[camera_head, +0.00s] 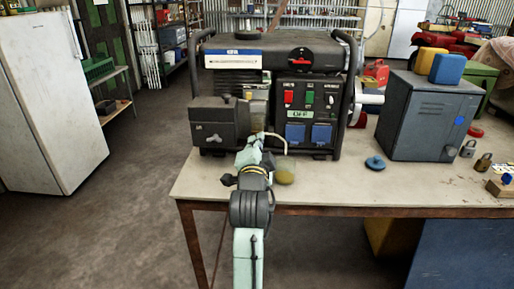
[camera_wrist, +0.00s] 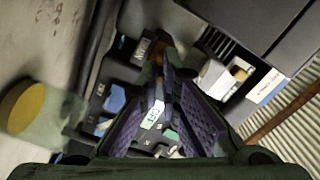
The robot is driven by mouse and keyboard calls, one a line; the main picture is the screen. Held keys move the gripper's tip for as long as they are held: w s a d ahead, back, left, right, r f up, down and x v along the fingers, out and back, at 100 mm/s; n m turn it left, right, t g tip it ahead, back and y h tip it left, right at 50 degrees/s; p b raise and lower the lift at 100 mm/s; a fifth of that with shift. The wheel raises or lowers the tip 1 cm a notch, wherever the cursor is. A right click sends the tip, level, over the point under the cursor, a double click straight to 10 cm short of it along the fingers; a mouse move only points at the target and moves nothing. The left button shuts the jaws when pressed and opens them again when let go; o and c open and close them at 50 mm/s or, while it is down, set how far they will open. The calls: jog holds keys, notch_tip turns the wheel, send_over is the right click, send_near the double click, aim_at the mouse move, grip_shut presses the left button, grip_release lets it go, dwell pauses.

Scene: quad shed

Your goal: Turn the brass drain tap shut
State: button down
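A black generator (camera_head: 275,55) stands on the workbench, with a green-lit OFF label on its panel. My gripper (camera_head: 254,142) is at the generator's lower front, below the pale carburettor part (camera_head: 258,112). A thin pale hose (camera_head: 281,138) runs from behind my gripper into a glass jar (camera_head: 284,173) holding yellow liquid. I cannot make out the brass drain tap; my gripper may hide it. In the wrist view my gripper's purple-padded fingers (camera_wrist: 166,76) converge with a narrow gap at the tips. I cannot tell whether they hold anything. The jar also shows there (camera_wrist: 22,108).
A white fridge (camera_head: 50,100) stands left. Bare bench lies between jar and cap.

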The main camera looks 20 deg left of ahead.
jog(key=m+b, duration=0.2)
jog(key=m, duration=0.3)
jog(key=shift+f, duration=0.15)
jog(key=shift+m, duration=0.3)
dwell(0.3)
jog(key=c, duration=1.8)
grip_release()
jog(key=shift+s, duration=0.1)
jog(key=v, duration=0.7)
jog(key=shift+s, duration=0.2)
jog(key=shift+d, duration=0.1)
